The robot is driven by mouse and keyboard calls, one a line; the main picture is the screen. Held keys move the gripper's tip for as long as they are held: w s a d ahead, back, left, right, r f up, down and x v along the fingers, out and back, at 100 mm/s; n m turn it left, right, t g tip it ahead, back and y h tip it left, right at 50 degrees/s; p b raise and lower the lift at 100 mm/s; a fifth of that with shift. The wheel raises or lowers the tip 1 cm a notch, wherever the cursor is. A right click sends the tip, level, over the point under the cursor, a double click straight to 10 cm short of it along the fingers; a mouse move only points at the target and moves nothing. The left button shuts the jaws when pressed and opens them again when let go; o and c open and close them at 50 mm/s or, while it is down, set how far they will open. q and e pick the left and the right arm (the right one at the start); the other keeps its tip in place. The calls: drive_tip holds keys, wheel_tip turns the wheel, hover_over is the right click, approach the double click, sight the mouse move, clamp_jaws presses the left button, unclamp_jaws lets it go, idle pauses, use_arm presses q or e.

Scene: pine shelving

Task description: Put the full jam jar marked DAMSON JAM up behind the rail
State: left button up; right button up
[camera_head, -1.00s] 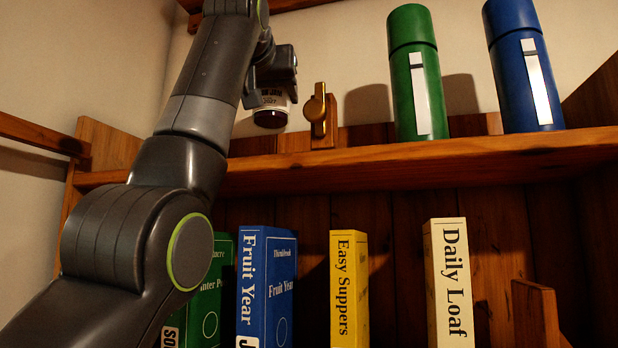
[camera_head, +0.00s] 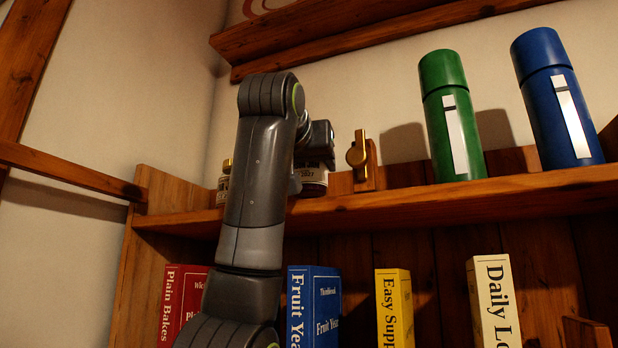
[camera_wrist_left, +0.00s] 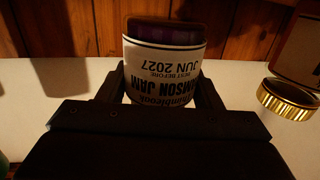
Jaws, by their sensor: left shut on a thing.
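The DAMSON JAM jar (camera_wrist_left: 163,58), dark purple with a white label, is in my left gripper (camera_wrist_left: 158,92), whose fingers close on both sides of it. The wrist picture is upside down, so the jar is upright; its lid is hidden. In the head view the jar (camera_head: 312,176) shows partly below my left gripper (camera_head: 318,150), low over the wooden shelf (camera_head: 430,205), left of a brass knob. I cannot tell whether it touches the shelf. A low wooden strip (camera_head: 341,184), possibly the rail, runs along the shelf. My right gripper is not in view.
Another gold-lidded jar (camera_head: 224,188) is to the left, also in the wrist view (camera_wrist_left: 285,98). Green (camera_head: 455,115) and blue (camera_head: 557,98) flasks stand right.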

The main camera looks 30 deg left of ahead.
sight(309, 196)
use_arm(q)
drive_tip(key=shift+w+f, duration=0.1)
drive_tip(key=shift+f, duration=0.75)
drive_tip(key=shift+w+a+f, duration=0.1)
drive_tip(key=shift+w+f, duration=0.05)
drive_tip(key=shift+f, duration=0.2)
drive_tip(key=shift+w+f, duration=0.15)
drive_tip(key=shift+s, duration=0.2)
drive_tip(key=shift+s+f, duration=0.1)
drive_tip(key=shift+f, duration=0.1)
drive_tip(key=o, duration=1.2)
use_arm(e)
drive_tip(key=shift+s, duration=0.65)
use_arm(q)
drive_tip(key=shift+r, duration=0.15)
